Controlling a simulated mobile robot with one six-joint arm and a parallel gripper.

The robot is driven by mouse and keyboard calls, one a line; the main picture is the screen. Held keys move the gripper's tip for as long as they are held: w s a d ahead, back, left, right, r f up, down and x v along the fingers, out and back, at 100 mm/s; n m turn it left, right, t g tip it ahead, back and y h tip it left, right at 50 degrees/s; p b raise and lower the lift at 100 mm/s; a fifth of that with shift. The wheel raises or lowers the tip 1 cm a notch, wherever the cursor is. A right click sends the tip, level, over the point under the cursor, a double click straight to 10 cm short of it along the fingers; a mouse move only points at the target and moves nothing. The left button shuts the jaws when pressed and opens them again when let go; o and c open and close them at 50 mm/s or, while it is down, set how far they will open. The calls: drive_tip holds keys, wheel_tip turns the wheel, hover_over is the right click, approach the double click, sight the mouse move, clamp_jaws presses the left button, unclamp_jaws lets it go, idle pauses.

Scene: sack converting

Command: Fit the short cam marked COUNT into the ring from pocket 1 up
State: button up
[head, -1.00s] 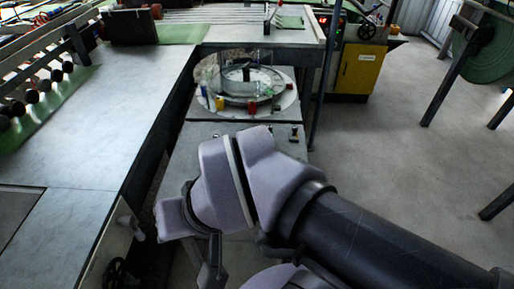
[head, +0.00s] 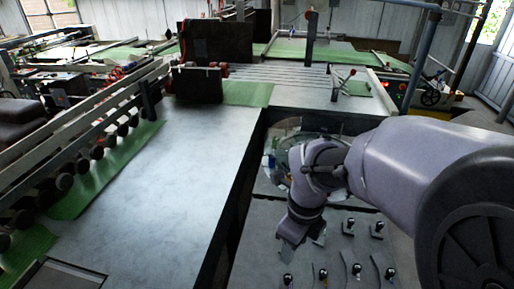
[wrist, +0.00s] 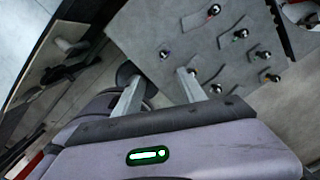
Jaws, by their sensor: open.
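Several small cams with dark knobs, some on thin curved strips, lie on a grey plate (head: 338,248). One cam (head: 349,223) is near the plate's back and another (head: 322,275) near its front. No COUNT marking is legible. The round ring unit (head: 270,160) is behind my arm, mostly hidden; pocket 1 cannot be made out. My gripper (wrist: 158,77) is open and empty, its fingers apart beside the plate's edge; in the head view it hangs over the plate's left side.
A long grey table (head: 170,180) runs along the left, with a row of dark rollers (head: 80,165) and green sheets beyond. A dark gap separates the table from the cam plate. Slatted rails (head: 290,75) lie at the back.

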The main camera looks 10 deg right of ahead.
wheel_tip(320, 180, down, 2)
drive_tip(key=w+m, duration=0.1)
drive_tip(key=m, duration=0.2)
drive_tip(key=b, duration=0.4)
hover_over(288, 277)
drive_tip(key=shift+g, duration=0.4)
drive_tip(key=f, duration=1.1)
drive_tip(key=shift+s+f, duration=0.15)
drive_tip(key=shift+s, duration=0.15)
drive_tip(key=f+b, duration=0.1)
drive_tip(key=f, duration=0.3)
drive_tip(key=f+b, duration=0.1)
drive_tip(key=f, duration=0.1)
drive_tip(key=shift+w+f+b, duration=0.1)
drive_tip(key=shift+w+b, duration=0.2)
drive_tip(key=shift+s, duration=0.1)
drive_tip(key=shift+c, duration=0.7)
clamp_jaws()
